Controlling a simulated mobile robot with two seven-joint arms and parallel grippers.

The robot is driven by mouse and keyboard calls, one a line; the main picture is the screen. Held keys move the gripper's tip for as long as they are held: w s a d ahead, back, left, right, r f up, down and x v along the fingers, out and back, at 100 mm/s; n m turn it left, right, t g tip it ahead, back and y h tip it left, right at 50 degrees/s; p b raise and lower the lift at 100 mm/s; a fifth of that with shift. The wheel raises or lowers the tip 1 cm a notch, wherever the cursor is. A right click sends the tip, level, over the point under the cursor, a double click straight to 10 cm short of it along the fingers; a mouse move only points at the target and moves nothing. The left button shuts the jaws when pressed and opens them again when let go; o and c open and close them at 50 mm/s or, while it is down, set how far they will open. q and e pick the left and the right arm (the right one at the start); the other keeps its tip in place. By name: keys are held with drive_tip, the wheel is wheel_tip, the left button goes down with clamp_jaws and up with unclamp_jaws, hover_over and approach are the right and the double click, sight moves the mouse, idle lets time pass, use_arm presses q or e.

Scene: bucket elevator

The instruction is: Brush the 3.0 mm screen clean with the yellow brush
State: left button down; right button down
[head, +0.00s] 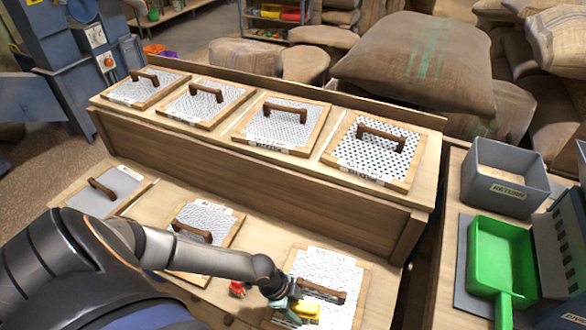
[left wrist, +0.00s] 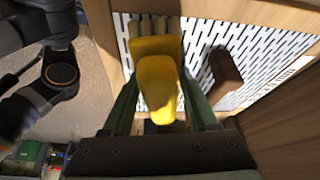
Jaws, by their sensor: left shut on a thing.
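My left gripper (head: 294,306) is at the lower right of the front row in the head view. It is shut on the yellow brush (head: 306,311), over the near left part of a wood-framed screen (head: 325,268) with a brown handle. In the left wrist view the yellow brush (left wrist: 158,85) sits between the green fingers, its pale bristles (left wrist: 150,27) pointing toward the slotted screen (left wrist: 265,45). I cannot tell whether the bristles touch the mesh. The screen's label is too small to read. My right gripper is in neither view.
Two more front-row screens (head: 205,222) (head: 100,197) lie to the left. Several handled screens (head: 375,150) lie on the raised back shelf. A small red object (head: 237,288) is left of the gripper. A grey RETURN bin (head: 500,195) and green scoop (head: 502,255) stand right.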

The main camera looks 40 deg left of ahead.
sight(318, 314)
use_arm(q)
drive_tip(key=shift+w+d, duration=0.2)
drive_tip(key=shift+d, duration=0.35)
drive_tip(key=shift+w+d, duration=0.2)
drive_tip(key=shift+d, duration=0.35)
drive_tip(key=shift+w+d+f, duration=0.1)
drive_tip(key=shift+w+d, duration=0.1)
drive_tip(key=shift+d, duration=0.4)
drive_tip(key=shift+w+d+r, duration=0.1)
drive_tip(key=shift+w+d, duration=0.15)
drive_tip(key=shift+d, duration=0.4)
drive_tip(key=shift+w+d+f, duration=0.1)
drive_tip(key=shift+w+d, duration=0.1)
drive_tip(key=shift+d, duration=0.4)
drive_tip(key=shift+w+d, duration=0.4)
drive_tip(key=shift+d, duration=0.6)
drive_tip(key=shift+w+d, duration=0.4)
drive_tip(key=shift+d, duration=0.55)
drive_tip(key=shift+w+d, duration=0.4)
drive_tip(key=shift+d, duration=0.6)
wheel_tip(318, 314, up, 6)
drive_tip(key=p, duration=0.6)
drive_tip(key=shift+r, duration=0.25)
drive_tip(key=shift+f, duration=0.1)
